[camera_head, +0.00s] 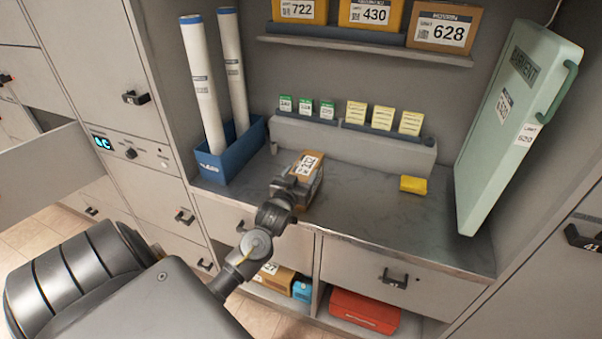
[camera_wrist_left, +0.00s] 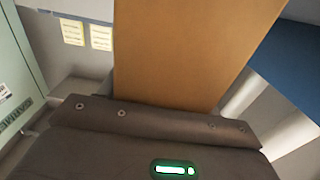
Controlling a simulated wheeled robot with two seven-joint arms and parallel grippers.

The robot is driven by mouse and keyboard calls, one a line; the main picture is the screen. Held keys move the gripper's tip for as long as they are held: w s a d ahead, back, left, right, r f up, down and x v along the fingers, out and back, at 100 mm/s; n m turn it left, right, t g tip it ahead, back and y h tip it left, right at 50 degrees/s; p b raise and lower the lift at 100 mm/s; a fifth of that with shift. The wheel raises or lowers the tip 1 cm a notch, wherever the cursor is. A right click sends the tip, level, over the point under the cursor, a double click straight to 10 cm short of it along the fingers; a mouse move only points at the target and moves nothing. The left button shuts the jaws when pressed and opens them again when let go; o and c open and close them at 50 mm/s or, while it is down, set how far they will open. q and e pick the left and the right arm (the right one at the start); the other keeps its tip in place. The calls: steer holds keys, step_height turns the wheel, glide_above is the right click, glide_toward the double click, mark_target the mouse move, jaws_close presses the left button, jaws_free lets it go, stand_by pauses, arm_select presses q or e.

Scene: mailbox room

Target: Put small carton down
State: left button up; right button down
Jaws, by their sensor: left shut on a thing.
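The small carton (camera_head: 309,168) is a brown box with a white label, in the head view over the grey countertop (camera_head: 355,208). My left gripper (camera_head: 297,187) is shut on it from the near side. In the left wrist view the carton (camera_wrist_left: 190,50) rises as a plain brown face beyond the gripper body. I cannot tell whether the carton's underside touches the countertop. The gripper's fingertips are mostly hidden by the wrist and the carton. My right gripper is not in view.
A blue bin (camera_head: 233,158) with two white tubes stands left on the counter. A yellow packet (camera_head: 413,185) lies to the right. A green case (camera_head: 515,120) leans at the right wall. A grey ledge (camera_head: 350,146) with small cards runs behind. The counter between carton and packet is clear.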

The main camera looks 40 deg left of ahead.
arm_select(q)
steer(key=o, duration=1.3)
steer(key=shift+f, duration=0.1)
steer(key=shift+c, duration=0.2)
steer(key=o, duration=0.3)
steer(key=shift+o, duration=0.2)
steer(key=b+v, duration=0.1)
steer(key=v, duration=1.1)
steer(key=shift+b, duration=0.3)
steer(key=shift+d, duration=0.1)
